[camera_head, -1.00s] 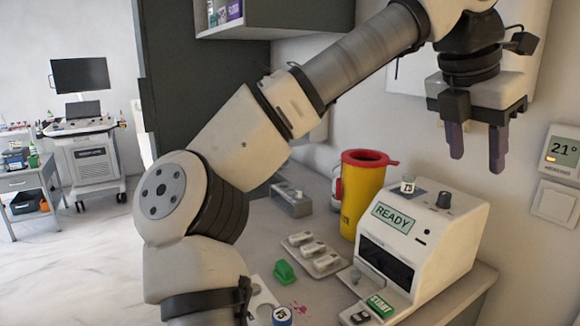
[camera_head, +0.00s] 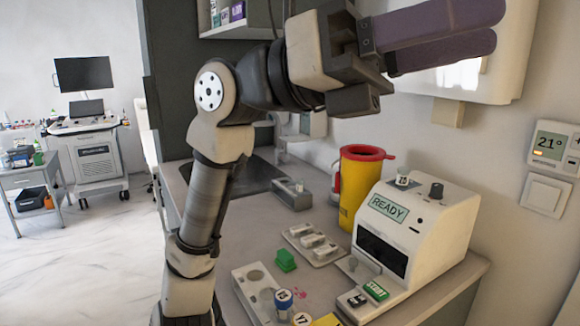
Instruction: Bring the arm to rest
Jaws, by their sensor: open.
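My gripper (camera_head: 445,40) is raised high at the upper right of the head view, well above the counter. Its two purple fingers point to the right, and they are apart with nothing between them. My arm rises from the lower left and bends at the joint near the wall cabinet. The counter (camera_head: 328,278) lies below it, with no contact between the gripper and anything on it.
A white device reading READY (camera_head: 430,228) stands on the counter beside a yellow bin with a red rim (camera_head: 362,185). A tray of white pieces (camera_head: 312,243), a green block (camera_head: 286,260) and a holder with vials (camera_head: 250,285) lie nearer. A white wall box (camera_head: 510,60) is behind the gripper.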

